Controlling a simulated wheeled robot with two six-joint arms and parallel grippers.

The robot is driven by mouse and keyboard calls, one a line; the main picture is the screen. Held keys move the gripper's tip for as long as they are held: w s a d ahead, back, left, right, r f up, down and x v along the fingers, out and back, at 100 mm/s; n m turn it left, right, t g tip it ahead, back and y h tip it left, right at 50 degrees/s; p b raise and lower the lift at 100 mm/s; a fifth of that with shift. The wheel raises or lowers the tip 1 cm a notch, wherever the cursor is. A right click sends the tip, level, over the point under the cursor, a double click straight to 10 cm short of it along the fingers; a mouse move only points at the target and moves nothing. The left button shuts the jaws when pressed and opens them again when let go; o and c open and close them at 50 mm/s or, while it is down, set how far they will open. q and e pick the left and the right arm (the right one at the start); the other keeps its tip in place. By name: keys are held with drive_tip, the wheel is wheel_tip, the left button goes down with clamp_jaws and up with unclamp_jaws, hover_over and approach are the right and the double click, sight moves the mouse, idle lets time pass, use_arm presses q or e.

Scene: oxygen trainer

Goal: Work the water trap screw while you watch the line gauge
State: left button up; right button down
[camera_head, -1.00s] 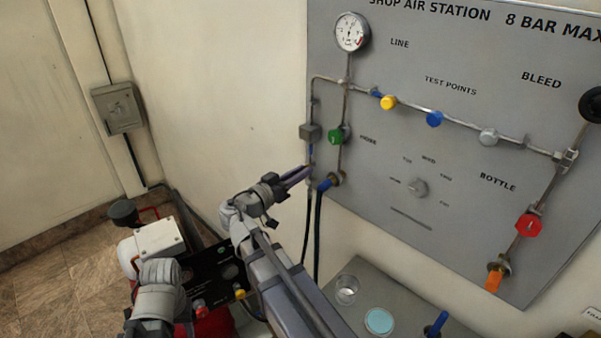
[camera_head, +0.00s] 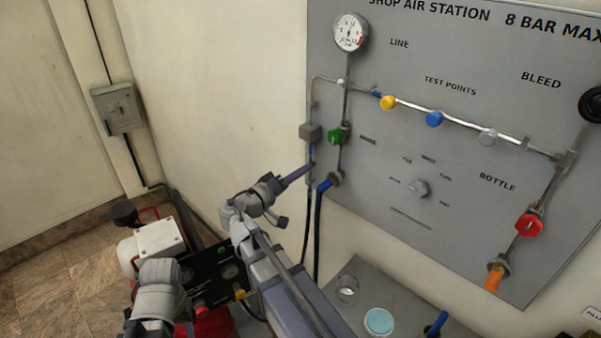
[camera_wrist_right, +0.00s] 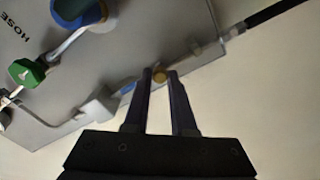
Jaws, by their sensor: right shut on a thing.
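The line gauge (camera_head: 350,33) is a round white dial at the top left of the panel in the head view; its needle is too small to read surely. The water trap (camera_head: 311,132) is a grey block on the left pipe. My right gripper (camera_head: 311,164) reaches its lower end. In the right wrist view, a small round brass screw (camera_wrist_right: 159,75) sits between the fingertips of my right gripper (camera_wrist_right: 160,79), which is shut on it. The fingers hide its sides. Part of my left arm shows at lower left, but its gripper does not.
A green hose valve (camera_head: 336,137) is just right of the trap, with a blue hose fitting (camera_head: 326,184) below. Dark hoses hang under the gripper. A compressor (camera_head: 158,240) stands at lower left. A shelf (camera_head: 390,290) holds a glass and a cyan-topped dish.

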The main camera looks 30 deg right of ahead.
drive_tip(key=n, duration=0.6)
drive_tip(key=shift+n, duration=0.4)
idle(0.4)
drive_tip(key=c, duration=0.7)
unclamp_jaws()
drive_tip(key=shift+c, duration=0.2)
drive_tip(key=v, duration=0.8)
